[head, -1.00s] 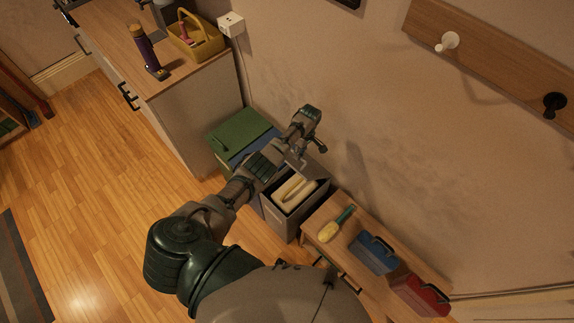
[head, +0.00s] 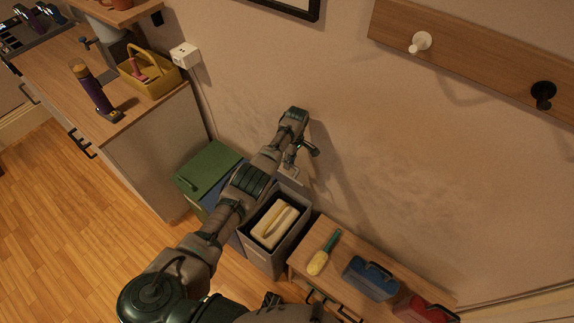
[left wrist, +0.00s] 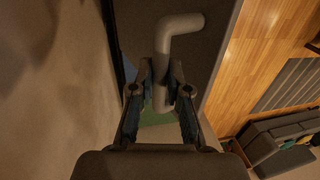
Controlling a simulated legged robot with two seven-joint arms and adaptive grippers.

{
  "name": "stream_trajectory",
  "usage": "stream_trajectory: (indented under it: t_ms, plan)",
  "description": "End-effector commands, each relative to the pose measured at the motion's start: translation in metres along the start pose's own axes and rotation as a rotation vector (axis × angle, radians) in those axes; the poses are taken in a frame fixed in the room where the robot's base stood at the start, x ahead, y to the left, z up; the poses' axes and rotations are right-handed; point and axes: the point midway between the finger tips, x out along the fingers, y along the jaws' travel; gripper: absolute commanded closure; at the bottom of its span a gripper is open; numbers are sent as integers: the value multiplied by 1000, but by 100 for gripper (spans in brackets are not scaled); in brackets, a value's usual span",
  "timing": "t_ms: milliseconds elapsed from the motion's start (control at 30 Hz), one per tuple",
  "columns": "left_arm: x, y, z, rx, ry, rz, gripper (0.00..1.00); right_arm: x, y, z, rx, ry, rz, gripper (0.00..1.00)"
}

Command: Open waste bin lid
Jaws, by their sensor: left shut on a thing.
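The grey waste bin (head: 268,262) stands open on the floor by the wall, with a pale yellow thing (head: 275,226) inside. Its dark grey lid (left wrist: 212,50) fills the top middle of the left wrist view and appears raised at the bin's back; my arm hides most of it in the head view. A bent grey handle (left wrist: 180,23) sticks out from the lid. My left gripper (left wrist: 161,88) is shut on this handle; in the head view the left gripper (head: 291,160) is above the bin's back edge. My right gripper is not in view.
A green-lidded bin (head: 207,168) stands left of the grey bin, with a blue one between them. A low wooden bench (head: 322,248) with a brush, a blue box and a red box is at right. The counter (head: 58,55) is at left. The wall is close behind.

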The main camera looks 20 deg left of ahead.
Motion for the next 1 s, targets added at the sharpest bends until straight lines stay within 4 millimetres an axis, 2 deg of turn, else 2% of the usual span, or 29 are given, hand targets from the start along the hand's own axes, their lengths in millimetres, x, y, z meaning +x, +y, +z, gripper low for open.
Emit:
stream_trajectory:
  t_ms: [33,433,467,533,867,1000]
  plan:
    - [8,-1,3,3,-7,-7,100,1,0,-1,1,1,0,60]
    - [7,-1,3,3,-6,-7,100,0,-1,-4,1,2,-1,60]
    - [7,0,3,3,-6,-7,77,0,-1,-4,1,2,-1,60]
    - [6,0,2,3,-5,-6,60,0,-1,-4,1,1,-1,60]
    - [0,0,0,0,0,0,59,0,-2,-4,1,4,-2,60]
    - [-12,-1,-1,0,0,2,59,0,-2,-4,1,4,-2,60]
